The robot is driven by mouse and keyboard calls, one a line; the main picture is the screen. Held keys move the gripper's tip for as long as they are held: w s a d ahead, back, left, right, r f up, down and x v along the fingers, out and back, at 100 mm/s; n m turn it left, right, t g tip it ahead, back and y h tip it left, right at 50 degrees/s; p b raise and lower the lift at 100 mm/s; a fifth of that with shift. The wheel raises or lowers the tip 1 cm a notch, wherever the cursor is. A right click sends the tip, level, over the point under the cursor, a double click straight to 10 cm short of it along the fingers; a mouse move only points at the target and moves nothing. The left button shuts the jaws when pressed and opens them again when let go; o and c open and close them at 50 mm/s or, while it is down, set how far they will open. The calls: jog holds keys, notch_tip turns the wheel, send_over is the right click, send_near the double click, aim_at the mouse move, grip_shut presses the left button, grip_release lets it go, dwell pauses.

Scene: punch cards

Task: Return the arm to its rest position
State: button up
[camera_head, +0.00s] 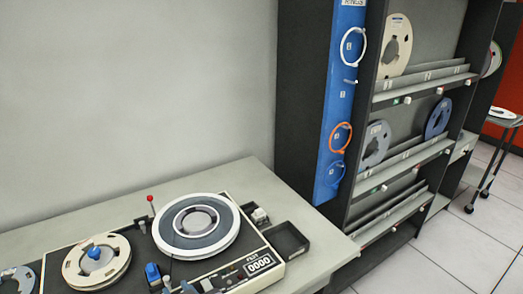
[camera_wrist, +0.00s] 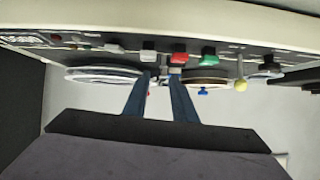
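My gripper (camera_wrist: 160,77) shows in the wrist view as two dark blue fingers with a gap between them. I see nothing held in the gap. The fingers point toward the front edge of the tape deck (camera_wrist: 225,28), which looks upside down in this view. A row of buttons, including a red button (camera_wrist: 179,58) and a green button (camera_wrist: 208,60), lies just beyond the fingertips. I cannot tell how far the tips are from the deck. In the head view I cannot clearly make out my gripper; small blue-grey parts show at the bottom edge.
The deck carries a large grey reel (camera_head: 196,226) and a cream reel (camera_head: 97,261) with a blue hub. A red-tipped pin (camera_head: 150,198) stands between them. A black tray (camera_head: 286,242) sits to the right. A dark shelf rack with a blue panel (camera_head: 341,100) stands behind the table's right end.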

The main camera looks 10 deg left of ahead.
jog(key=w+d+f+m+g+h+p, duration=0.1)
jog(key=w+d+m+g+h+p, duration=0.15)
jog(key=d, duration=0.95)
jog(key=w+d+f+m+g+h+p, duration=0.1)
jog(key=w+d+m+h, duration=0.2)
jog(key=d, duration=0.9)
jog(key=s+d+m+g+h+p, duration=0.1)
jog(key=s+d, duration=0.3)
jog(key=d, duration=0.5)
jog(key=s+d+m+g+h+p, duration=0.1)
jog(key=s+d, duration=0.4)
jog(key=d, duration=0.5)
jog(key=shift+r+m+g+h, duration=0.5)
jog(key=shift+g+h, duration=0.25)
jog(key=shift+g, duration=0.4)
